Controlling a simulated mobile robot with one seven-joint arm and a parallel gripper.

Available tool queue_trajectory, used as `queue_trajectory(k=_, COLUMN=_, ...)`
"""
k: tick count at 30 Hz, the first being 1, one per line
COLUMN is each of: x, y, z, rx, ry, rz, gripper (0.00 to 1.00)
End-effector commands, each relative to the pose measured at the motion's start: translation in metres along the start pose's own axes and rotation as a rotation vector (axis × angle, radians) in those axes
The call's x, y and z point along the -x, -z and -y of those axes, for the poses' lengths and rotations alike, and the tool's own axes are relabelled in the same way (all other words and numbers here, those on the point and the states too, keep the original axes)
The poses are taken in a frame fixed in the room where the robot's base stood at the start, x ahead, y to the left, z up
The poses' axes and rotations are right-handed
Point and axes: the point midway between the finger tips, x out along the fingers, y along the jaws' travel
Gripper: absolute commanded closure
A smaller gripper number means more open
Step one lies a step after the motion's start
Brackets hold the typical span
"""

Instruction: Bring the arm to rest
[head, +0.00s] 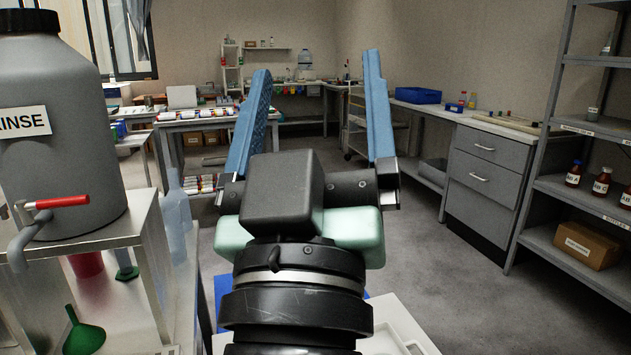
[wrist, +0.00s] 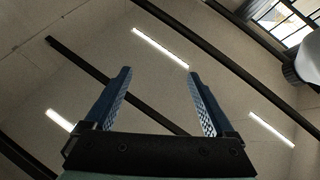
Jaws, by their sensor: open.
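My gripper (head: 317,95) is raised in the middle of the head view, its two blue fingers pointing up. The fingers stand wide apart with nothing between them. In the wrist view my gripper (wrist: 160,92) is likewise open and empty, against the ceiling with its light strips and dark beams. My gripper touches nothing that I can see.
A grey rinse tank (head: 60,140) with a red-handled tap stands close on the left, on a metal stand (head: 155,270). A grey shelf (head: 575,110) with bottles is at the right. A drawer cabinet (head: 485,185) stands behind. Open floor (head: 430,260) lies between.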

Motion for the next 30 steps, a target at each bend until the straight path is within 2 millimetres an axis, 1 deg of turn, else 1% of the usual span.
queue_trajectory(k=1, x=0.001, y=0.038, z=-0.013, rx=-0.119, ry=0.000, rz=-0.099, gripper=0.11)
queue_trajectory(k=2, x=0.003, y=0.059, z=-0.019, rx=-0.190, ry=0.008, rz=-0.153, gripper=0.11)
queue_trajectory(k=3, x=0.007, y=0.085, z=-0.027, rx=-0.283, ry=0.026, rz=-0.224, gripper=0.11)
queue_trajectory(k=4, x=-0.010, y=0.094, z=-0.027, rx=-0.269, ry=0.027, rz=-0.196, gripper=0.11)
queue_trajectory(k=6, x=-0.025, y=0.110, z=-0.029, rx=-0.263, ry=0.027, rz=-0.186, gripper=0.11)
queue_trajectory(k=11, x=-0.055, y=0.148, z=-0.037, rx=-0.260, ry=0.027, rz=-0.183, gripper=0.11)
queue_trajectory(k=21, x=-0.119, y=0.231, z=-0.055, rx=-0.258, ry=0.029, rz=-0.180, gripper=0.11)
queue_trajectory(k=24, x=-0.135, y=0.252, z=-0.060, rx=-0.258, ry=0.029, rz=-0.179, gripper=0.11)
queue_trajectory(k=27, x=-0.147, y=0.268, z=-0.063, rx=-0.258, ry=0.029, rz=-0.179, gripper=0.11)
queue_trajectory(k=30, x=-0.155, y=0.278, z=-0.065, rx=-0.258, ry=0.029, rz=-0.179, gripper=0.11)
